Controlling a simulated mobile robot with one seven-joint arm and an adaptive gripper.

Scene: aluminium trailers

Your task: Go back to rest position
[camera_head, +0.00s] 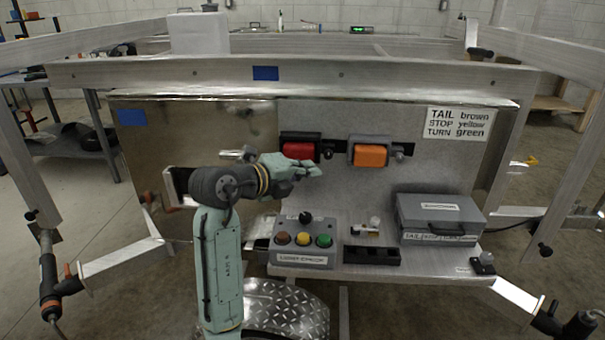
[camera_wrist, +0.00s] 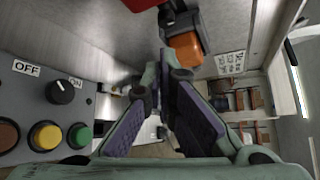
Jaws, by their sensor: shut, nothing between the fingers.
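My gripper (camera_head: 311,169) is shut and empty at the end of my teal arm, in front of the trailer's back panel (camera_head: 345,205). In the head view it is just below the red light (camera_head: 299,147) and left of the orange light (camera_head: 370,154). In the wrist view the fingers of my gripper (camera_wrist: 163,58) meet at their tips, with the orange light (camera_wrist: 186,50) just beyond them and the red light (camera_wrist: 143,3) at the top edge.
A control box (camera_head: 303,258) with a black knob and brown, yellow and green buttons stands on the shelf below my gripper. A grey case (camera_head: 438,215) stands at right, and a black tray (camera_head: 371,255) lies between. Aluminium rails (camera_head: 290,72) frame the panel above.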

